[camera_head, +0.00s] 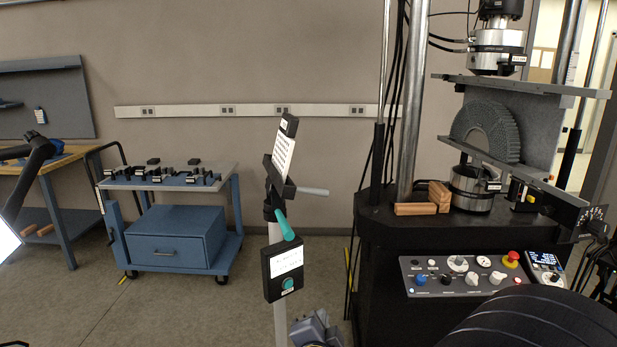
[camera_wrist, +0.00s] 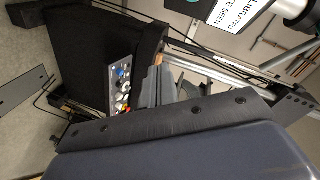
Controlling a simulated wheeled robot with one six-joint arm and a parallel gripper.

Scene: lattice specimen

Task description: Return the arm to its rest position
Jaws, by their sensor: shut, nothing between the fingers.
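My gripper (camera_wrist: 160,84) shows in the wrist view as two dark grey fingers close together beyond the wide blue-grey body and black strip in the foreground. It is shut and holds nothing. The fingers point toward the testing machine's control panel (camera_wrist: 121,88), but I cannot tell the distance. In the head view, a blue-grey part shows at the bottom edge; I cannot tell whether it is my gripper. Most of my arm is out of view.
The testing machine (camera_head: 462,228) fills the right side, with a grey lattice specimen (camera_head: 487,128) between its heads. A blue cart (camera_head: 178,250) and wooden bench (camera_head: 50,166) stand farther left. Floor between is clear.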

